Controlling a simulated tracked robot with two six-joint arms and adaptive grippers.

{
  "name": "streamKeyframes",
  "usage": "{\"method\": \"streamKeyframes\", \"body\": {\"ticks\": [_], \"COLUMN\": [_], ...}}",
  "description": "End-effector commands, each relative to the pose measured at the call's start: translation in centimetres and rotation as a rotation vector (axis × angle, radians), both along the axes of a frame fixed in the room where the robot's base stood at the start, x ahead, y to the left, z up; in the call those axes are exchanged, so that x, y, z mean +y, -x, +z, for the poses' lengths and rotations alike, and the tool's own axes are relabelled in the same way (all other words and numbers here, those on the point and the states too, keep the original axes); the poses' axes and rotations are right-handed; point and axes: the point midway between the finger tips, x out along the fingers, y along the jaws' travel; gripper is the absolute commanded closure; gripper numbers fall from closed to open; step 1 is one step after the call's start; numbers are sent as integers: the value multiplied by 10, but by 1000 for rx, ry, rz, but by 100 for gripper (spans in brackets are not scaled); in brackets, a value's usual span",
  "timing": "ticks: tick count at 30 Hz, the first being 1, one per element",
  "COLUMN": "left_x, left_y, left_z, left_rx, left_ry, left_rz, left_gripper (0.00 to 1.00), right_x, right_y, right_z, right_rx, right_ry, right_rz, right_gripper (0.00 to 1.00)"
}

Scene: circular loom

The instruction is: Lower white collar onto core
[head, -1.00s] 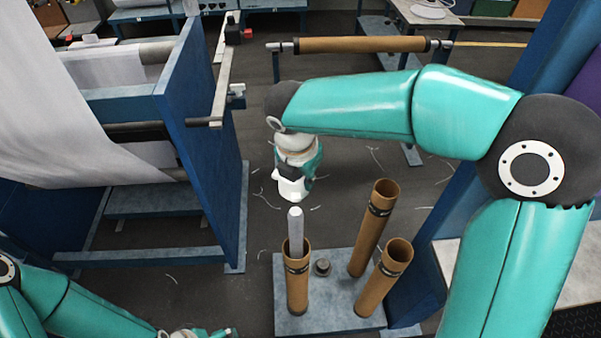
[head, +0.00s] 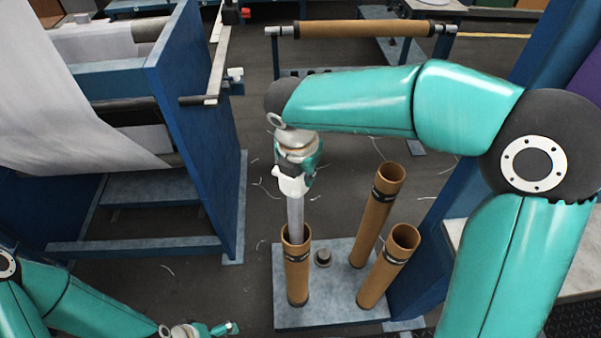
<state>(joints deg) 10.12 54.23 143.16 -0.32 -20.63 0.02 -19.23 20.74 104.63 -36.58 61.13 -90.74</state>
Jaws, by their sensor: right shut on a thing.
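My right gripper (head: 294,174) hangs pointing down above the front-left brown core (head: 297,280), its fingers largely hidden by its own body. It is shut on a white piece, which I take for the white collar (head: 292,184); its outline is partly lost against the gripper. A pale grey rod (head: 296,220) stands up out of the core's open top and reaches the underside of the white piece. I cannot tell whether they touch or whether the collar is around the rod. My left gripper (head: 212,330) is low at the bottom edge, far from the core, its fingers unclear.
Two more brown tubes (head: 376,215) (head: 390,266) with dark bands lean on the grey base plate (head: 335,310), right of the core. A small dark knob (head: 322,258) sits between them. A blue frame (head: 205,130) with white fabric (head: 60,110) stands left. A horizontal brown roll (head: 365,29) lies behind.

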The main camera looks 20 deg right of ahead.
Motion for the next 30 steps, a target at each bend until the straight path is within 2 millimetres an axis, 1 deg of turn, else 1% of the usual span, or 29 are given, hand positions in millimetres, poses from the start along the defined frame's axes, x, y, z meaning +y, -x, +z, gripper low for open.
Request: {"method": "streamKeyframes", "body": {"ticks": [3, 16, 30], "left_x": [0, 0, 0], "left_y": [0, 0, 0], "left_z": [2, 1, -8], "left_rx": [0, 0, 0], "left_ry": [0, 0, 0], "left_rz": [0, 0, 0], "left_gripper": [0, 0, 0], "right_x": [0, 1, 1], "right_y": [2, 2, 2], "right_z": [1, 0, -14], "right_rx": [-2, -1, -1], "right_ry": [0, 0, 0], "right_rz": [0, 1, 1], "right_gripper": [100, 100, 100]}}
